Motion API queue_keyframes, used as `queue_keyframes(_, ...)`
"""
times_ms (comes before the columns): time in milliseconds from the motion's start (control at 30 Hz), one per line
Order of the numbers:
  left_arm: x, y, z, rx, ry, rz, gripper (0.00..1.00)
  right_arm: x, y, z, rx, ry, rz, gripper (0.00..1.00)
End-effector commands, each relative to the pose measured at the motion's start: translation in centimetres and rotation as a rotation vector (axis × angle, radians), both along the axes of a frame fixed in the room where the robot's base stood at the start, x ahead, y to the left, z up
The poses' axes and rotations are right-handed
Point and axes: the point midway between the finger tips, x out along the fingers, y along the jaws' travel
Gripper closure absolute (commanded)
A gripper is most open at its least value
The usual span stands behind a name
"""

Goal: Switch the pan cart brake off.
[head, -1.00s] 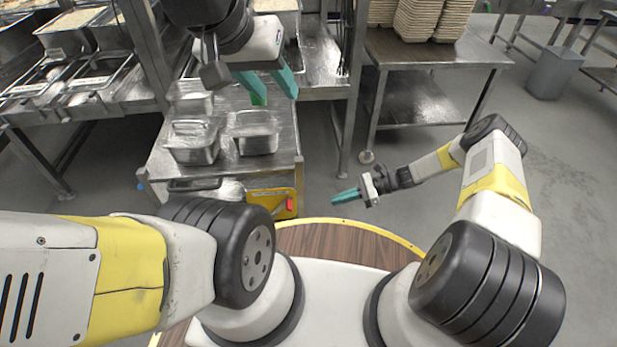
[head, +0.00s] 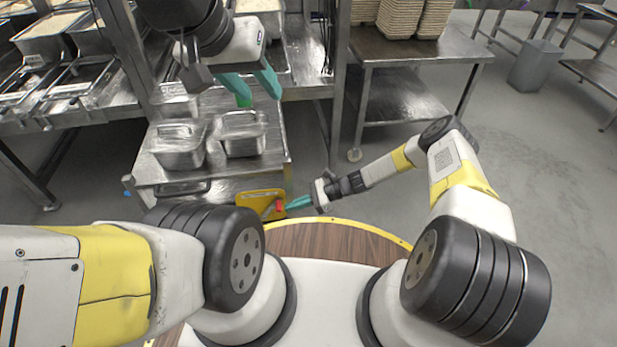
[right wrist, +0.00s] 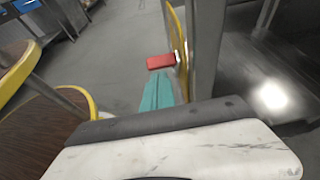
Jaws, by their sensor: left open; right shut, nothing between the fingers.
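The pan cart (head: 222,178) stands in front of me with lidded metal pans on top. A yellow panel (head: 250,203) is on its near end, with a red brake lever (head: 278,207) near the panel's right edge. The lever (right wrist: 161,62) also shows in the right wrist view, just beyond the fingertips. My right gripper (head: 288,204) is shut and empty, its teal tips close to the lever's right side; I cannot tell whether they touch it. My left gripper (head: 259,102) is open and empty above the back of the cart.
Metal pans (head: 178,150) and (head: 240,135) sit on the cart. A steel table (head: 420,48) with stacked trays stands behind to the right. A grey bin (head: 535,65) is further right. The floor right of the cart is clear.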

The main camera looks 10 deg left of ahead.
Motion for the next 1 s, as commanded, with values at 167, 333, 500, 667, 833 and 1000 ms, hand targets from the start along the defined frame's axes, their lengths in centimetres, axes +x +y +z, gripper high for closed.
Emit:
queue_keyframes(167,0.0,0.0,0.0,0.0,0.0,0.0,0.59,-0.2,0.5,0.3,0.001,0.001,0.001,1.0)
queue_keyframes(333,0.0,0.0,0.0,0.0,0.0,0.0,0.59,-0.2,0.5,0.3,0.0,0.0,0.001,1.0)
queue_keyframes(500,0.0,0.0,0.0,0.0,0.0,0.0,0.59,-0.2,0.7,0.5,-0.014,-0.005,0.003,1.0)
queue_keyframes(667,0.0,0.0,0.0,0.0,0.0,0.0,0.59,-0.5,1.7,1.6,-0.099,-0.029,0.008,1.0)
queue_keyframes(833,0.0,0.0,0.0,0.0,0.0,0.0,0.59,-1.2,3.8,3.1,-0.123,-0.035,0.004,1.0)
queue_keyframes(1000,0.0,0.0,0.0,0.0,0.0,0.0,0.59,-1.4,4.4,3.5,-0.124,-0.034,0.001,1.0)
